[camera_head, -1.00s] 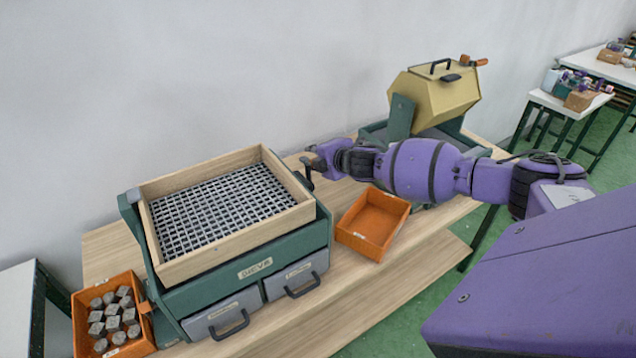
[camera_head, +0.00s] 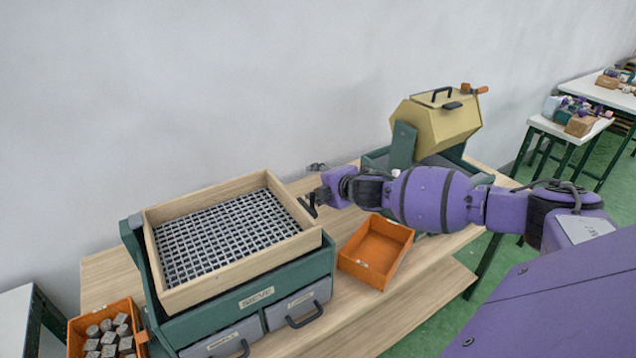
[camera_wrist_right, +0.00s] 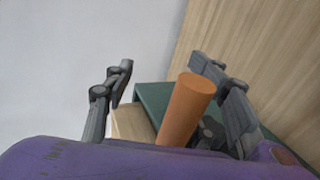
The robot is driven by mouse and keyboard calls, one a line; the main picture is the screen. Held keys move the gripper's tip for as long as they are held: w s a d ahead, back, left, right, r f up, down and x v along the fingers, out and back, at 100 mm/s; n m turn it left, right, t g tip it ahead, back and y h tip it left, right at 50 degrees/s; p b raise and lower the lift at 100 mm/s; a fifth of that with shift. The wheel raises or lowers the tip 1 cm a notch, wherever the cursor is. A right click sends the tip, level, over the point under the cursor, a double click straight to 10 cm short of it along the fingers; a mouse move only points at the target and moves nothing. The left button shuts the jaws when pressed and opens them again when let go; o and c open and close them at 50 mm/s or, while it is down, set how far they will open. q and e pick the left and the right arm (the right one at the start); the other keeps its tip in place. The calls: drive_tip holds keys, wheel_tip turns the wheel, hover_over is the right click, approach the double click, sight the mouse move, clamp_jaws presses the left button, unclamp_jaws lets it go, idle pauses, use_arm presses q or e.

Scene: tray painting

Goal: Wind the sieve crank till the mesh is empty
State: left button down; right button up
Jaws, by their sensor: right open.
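The green sieve (camera_head: 250,312) stands on the wooden bench, with two grey-fronted drawers. Its wooden frame (camera_head: 226,273) surrounds a grey mesh (camera_head: 220,235), on which I see no loose pieces. My right gripper (camera_head: 312,187) is at the sieve's right side, near the frame's far right corner. In the right wrist view, my right gripper (camera_wrist_right: 165,80) is open, and the orange crank handle (camera_wrist_right: 187,108) stands between its two fingers, nearer the right one. I cannot tell whether a finger touches it. The handle is hidden in the head view. My left gripper is not in view.
An empty orange tray (camera_head: 345,262) lies right of the sieve. An orange bin (camera_head: 84,322) holding several grey pieces is at the lower left. A yellow drum (camera_head: 437,125) on a green stand is at the back right. The wall runs behind the bench.

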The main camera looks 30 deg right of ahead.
drive_tip(key=shift+d+f, duration=0.15)
drive_tip(key=shift+f, duration=0.15)
drive_tip(key=shift+s, duration=0.15)
drive_tip(key=v, duration=0.7)
drive_tip(key=shift+s+r, duration=0.25)
drive_tip(key=shift+s, duration=0.1)
drive_tip(key=shift+f, duration=0.1)
idle(0.4)
